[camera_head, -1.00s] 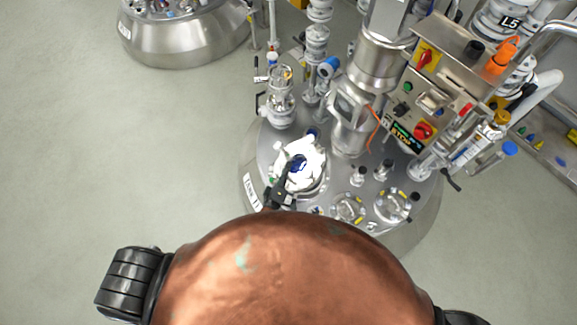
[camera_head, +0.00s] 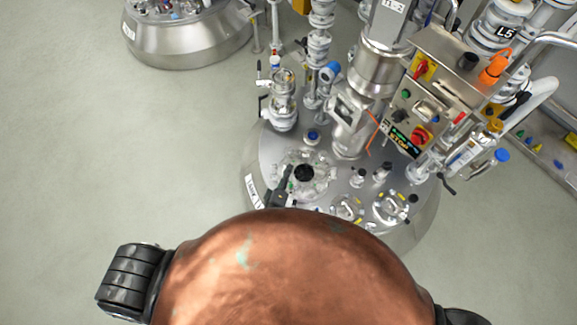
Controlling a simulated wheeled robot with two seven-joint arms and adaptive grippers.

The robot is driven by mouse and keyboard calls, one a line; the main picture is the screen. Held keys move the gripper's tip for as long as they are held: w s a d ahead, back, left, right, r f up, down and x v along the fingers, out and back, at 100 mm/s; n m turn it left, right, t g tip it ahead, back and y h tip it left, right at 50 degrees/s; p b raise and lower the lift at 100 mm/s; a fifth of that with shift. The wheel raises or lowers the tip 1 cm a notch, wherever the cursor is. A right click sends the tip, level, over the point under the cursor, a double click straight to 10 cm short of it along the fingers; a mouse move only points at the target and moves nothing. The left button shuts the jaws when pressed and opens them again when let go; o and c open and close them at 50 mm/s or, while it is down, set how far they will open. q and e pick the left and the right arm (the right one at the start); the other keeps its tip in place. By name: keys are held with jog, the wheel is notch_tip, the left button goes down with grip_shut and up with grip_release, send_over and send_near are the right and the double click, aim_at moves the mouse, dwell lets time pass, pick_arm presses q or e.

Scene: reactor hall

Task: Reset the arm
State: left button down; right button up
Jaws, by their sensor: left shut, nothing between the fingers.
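My left gripper (camera_head: 282,188) appears as a small dark shape over the left front of the steel vessel lid (camera_head: 268,150). It is shut with nothing in it. It sits just left of a round port (camera_head: 304,174) with a dark centre; I cannot tell whether it touches the port. My copper-coloured body hides the lower part of the view and most of my arms. My right gripper is not in view.
The vessel lid carries glass ports, valves and pipes. A control box (camera_head: 420,110) with a red stop button stands at its right. Another steel vessel (camera_head: 185,40) is at the upper left. The grey floor (camera_head: 90,170) on the left is clear.

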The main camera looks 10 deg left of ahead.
pick_arm(q)
jog(key=s+r, duration=0.1)
jog(key=s, duration=0.6)
jog(key=shift+s+d+r, duration=0.25)
jog(key=shift+d+r, duration=0.05)
jog(key=shift+r, duration=0.1)
